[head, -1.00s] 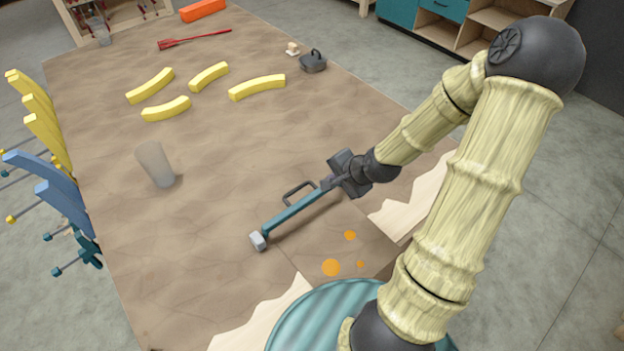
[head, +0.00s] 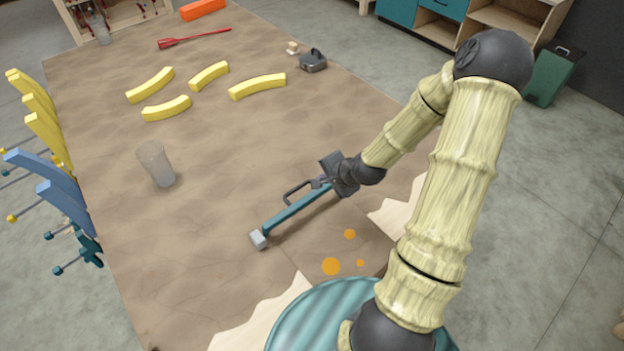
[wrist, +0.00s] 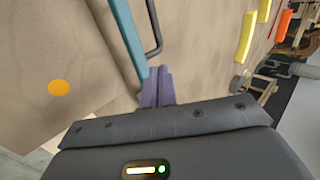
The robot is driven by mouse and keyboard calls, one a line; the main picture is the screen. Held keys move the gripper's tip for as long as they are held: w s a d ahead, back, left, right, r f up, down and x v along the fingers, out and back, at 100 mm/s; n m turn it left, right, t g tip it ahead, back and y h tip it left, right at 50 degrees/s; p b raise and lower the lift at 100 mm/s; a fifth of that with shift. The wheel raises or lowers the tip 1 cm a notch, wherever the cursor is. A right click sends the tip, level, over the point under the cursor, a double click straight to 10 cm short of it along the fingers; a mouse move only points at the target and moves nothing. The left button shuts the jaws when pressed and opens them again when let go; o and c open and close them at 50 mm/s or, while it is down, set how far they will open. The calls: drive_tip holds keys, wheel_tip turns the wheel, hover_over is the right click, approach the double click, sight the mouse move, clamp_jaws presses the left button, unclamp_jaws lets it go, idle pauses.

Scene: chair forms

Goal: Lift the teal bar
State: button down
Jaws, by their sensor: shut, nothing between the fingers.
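The teal bar (head: 298,211) lies on the brown table, with a pale grey block (head: 259,239) at its near left end. A dark looped handle (head: 297,189) runs beside its far right part. In the wrist view the teal bar (wrist: 129,35) and the handle (wrist: 152,25) reach down towards my fingertips. My gripper (head: 325,183) is at the bar's right end, its fingers (wrist: 157,80) shut together with nothing between them. Whether the fingertips touch the bar is hard to tell. The bar's right end is partly hidden by my gripper.
Several yellow curved pieces (head: 257,87) and a dark lidded pot (head: 313,60) are farther back. Orange discs (head: 331,266) lie to the bar's right. Blue and yellow chair parts (head: 65,208) stand along the table's left edge.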

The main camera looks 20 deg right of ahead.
sight(309, 181)
drive_tip(key=shift+p+x, duration=1.45)
drive_tip(key=shift+x, duration=2.95)
